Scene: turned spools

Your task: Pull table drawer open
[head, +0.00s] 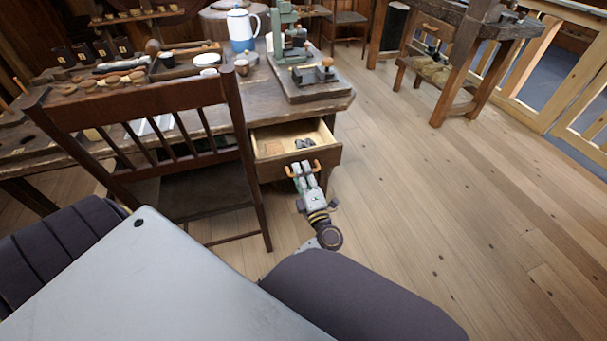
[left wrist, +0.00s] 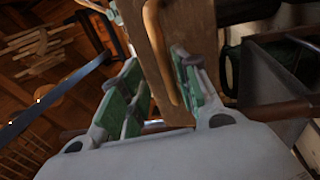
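The table drawer (head: 268,148) stands pulled out from under the worktable (head: 230,112), its pale inside showing. A few small items lie in it. Its curved tan handle (head: 317,166) is on the front face. My left gripper (head: 303,170) is at this handle, its arm coming up from below. In the left wrist view, the handle (left wrist: 158,45) runs between the two green-padded fingers (left wrist: 162,92). It lies close to the right finger, with a gap to the left one. The fingers look parted around it; contact is unclear. My right gripper is not in view.
A dark wooden chair (head: 135,100) stands left of the drawer, close beside it. On the table are a blue and white jug (head: 241,30), a green machine (head: 288,45) and several spools and cups. The plank floor (head: 430,190) to the right is clear.

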